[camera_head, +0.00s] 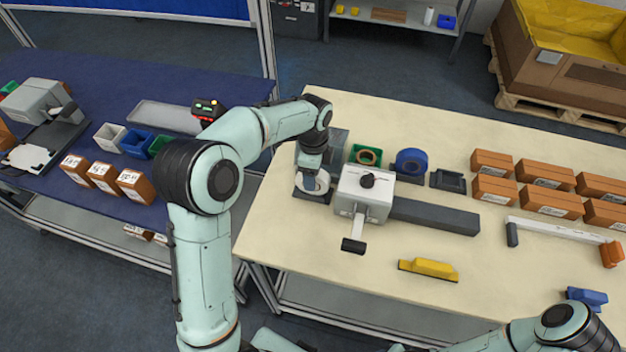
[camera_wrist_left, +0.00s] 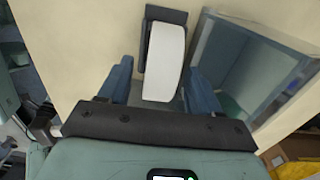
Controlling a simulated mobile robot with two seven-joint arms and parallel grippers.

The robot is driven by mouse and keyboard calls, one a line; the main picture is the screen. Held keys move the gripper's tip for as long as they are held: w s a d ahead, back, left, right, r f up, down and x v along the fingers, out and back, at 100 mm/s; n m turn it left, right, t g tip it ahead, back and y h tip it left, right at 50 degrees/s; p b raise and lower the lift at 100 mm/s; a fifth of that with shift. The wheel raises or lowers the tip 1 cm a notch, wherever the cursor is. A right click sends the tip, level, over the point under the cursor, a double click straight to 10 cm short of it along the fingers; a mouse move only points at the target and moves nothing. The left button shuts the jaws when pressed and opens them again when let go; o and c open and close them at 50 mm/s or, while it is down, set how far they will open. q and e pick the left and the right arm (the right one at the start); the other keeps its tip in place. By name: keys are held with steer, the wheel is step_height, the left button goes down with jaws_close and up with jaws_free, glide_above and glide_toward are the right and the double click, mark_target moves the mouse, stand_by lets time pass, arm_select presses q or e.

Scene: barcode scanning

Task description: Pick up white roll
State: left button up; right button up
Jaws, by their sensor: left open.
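The white roll (camera_head: 322,181) stands on edge on a dark holder on the cream table, left of the grey-white machine. In the left wrist view the white roll (camera_wrist_left: 165,50) lies between the two blue fingers of my left gripper (camera_wrist_left: 158,88). A gap shows at the left finger; the right finger is close to the roll, and I cannot tell if it touches. In the head view my left gripper (camera_head: 311,174) is open, pointing down at the roll and partly hiding it. My right arm shows at the lower right, its gripper out of view.
The grey-white machine (camera_head: 363,194) is right of the roll. A green tray (camera_head: 365,155) and blue tape (camera_head: 410,161) stand behind. A yellow tool (camera_head: 430,268) lies in front; the table's front left is clear.

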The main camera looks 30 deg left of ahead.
arm_select(q)
steer(key=shift+f, duration=0.95)
steer(key=c, duration=1.1)
arm_select(e)
steer(key=shift+f, duration=0.1)
arm_select(q)
steer(key=shift+r, duration=0.1)
